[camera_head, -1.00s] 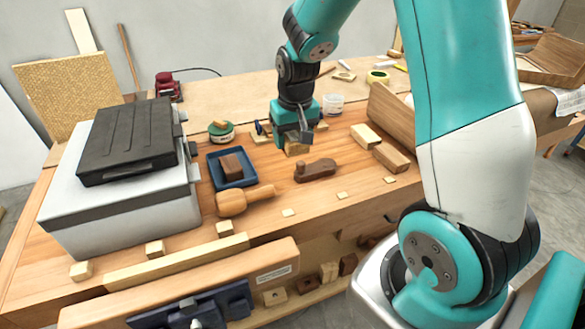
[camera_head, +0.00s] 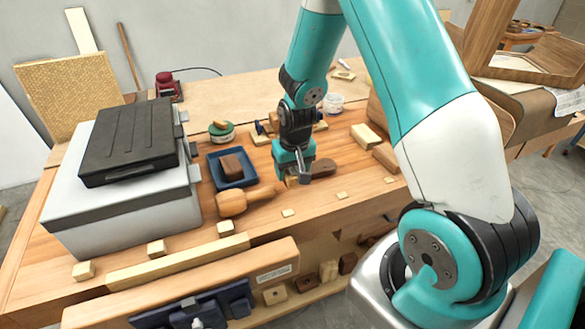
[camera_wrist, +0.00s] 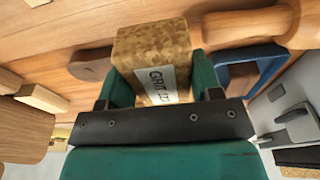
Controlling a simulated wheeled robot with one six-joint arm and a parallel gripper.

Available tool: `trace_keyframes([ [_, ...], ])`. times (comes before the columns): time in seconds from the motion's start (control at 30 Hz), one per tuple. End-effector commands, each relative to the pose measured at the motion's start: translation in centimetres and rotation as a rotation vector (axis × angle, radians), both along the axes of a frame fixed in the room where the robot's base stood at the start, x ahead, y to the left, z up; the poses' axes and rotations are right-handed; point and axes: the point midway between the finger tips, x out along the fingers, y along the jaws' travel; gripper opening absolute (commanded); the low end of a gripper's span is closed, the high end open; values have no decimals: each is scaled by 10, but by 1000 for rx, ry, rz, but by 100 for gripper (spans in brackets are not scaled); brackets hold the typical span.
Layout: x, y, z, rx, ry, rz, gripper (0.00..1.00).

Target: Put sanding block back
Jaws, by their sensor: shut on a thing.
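The sanding block is a cork-coloured block with a white grit label (camera_wrist: 155,65), seen close up in the wrist view. My gripper (camera_wrist: 155,85) is shut on it, one green finger on each side. In the head view my gripper (camera_head: 297,178) is low over the front middle of the bench, between the mallet and the dark wooden plane; the block is mostly hidden there. Whether the block touches the bench, I cannot tell.
A blue tray (camera_head: 247,183) with a brown block (camera_head: 232,164) lies left of my gripper. The wooden mallet (camera_head: 240,201) is in front of the tray. The plane (camera_head: 323,168) is just right of my gripper. A grey box (camera_head: 120,220) fills the bench's left end.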

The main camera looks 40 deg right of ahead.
Motion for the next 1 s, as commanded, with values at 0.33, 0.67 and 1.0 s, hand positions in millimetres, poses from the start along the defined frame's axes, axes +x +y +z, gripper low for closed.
trace_keyframes([
  [0.33, 0, 0, -11, 0, 0, 0, 37],
  [0.67, 0, 0, -10, 0, 0, 0, 85],
  [1.0, 0, 0, 13, -1, -5, 0, 85],
])
